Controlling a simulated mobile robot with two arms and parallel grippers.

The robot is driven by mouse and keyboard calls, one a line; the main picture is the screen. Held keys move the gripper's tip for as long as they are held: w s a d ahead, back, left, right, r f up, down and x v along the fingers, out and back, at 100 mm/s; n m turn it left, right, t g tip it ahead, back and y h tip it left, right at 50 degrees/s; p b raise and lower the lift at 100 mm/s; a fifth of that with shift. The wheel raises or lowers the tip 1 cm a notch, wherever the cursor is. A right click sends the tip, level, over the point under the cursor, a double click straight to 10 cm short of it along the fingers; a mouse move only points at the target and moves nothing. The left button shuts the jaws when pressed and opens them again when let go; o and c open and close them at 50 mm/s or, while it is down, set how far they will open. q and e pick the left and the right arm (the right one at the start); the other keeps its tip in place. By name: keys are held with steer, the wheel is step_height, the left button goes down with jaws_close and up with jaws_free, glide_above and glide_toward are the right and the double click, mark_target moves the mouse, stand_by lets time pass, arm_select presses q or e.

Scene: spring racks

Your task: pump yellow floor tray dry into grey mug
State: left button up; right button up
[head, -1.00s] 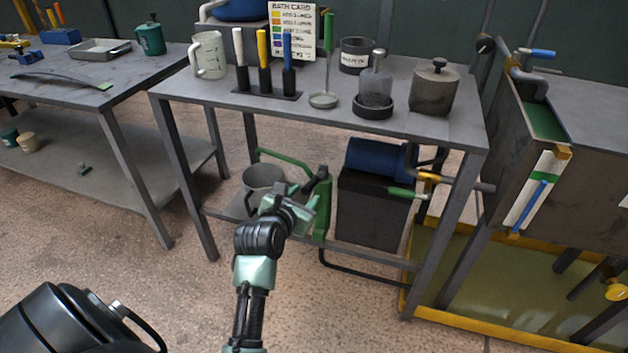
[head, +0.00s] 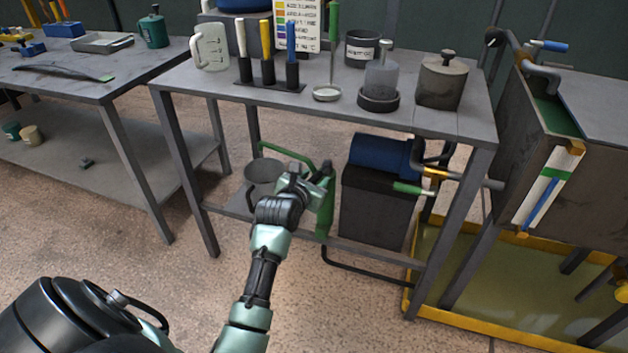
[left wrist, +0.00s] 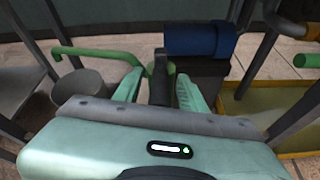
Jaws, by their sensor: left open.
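The yellow-rimmed floor tray (head: 462,326) lies under the bench at the right, with a flat olive-green, liquid-looking surface inside. The grey mug (head: 262,170) stands on the low shelf under the spout end of the green hand pump (head: 326,212). A dark hose runs along the floor from near the pump towards the tray. My left gripper (head: 314,178) is at the pump's upper part. In the left wrist view its open fingers (left wrist: 158,90) are either side of the pump's black handle (left wrist: 160,72); contact cannot be told. The mug's inside is not clear. My right gripper is out of view.
A dark box with a blue cylinder (head: 380,155) stands right of the pump. A green-handled valve (head: 412,188) juts out beside it. Table legs flank the low shelf. The table top above holds a jug, coloured handles and pots. Floor in front is clear.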

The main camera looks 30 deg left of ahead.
arm_select(q)
jaws_close()
stand_by(1.4)
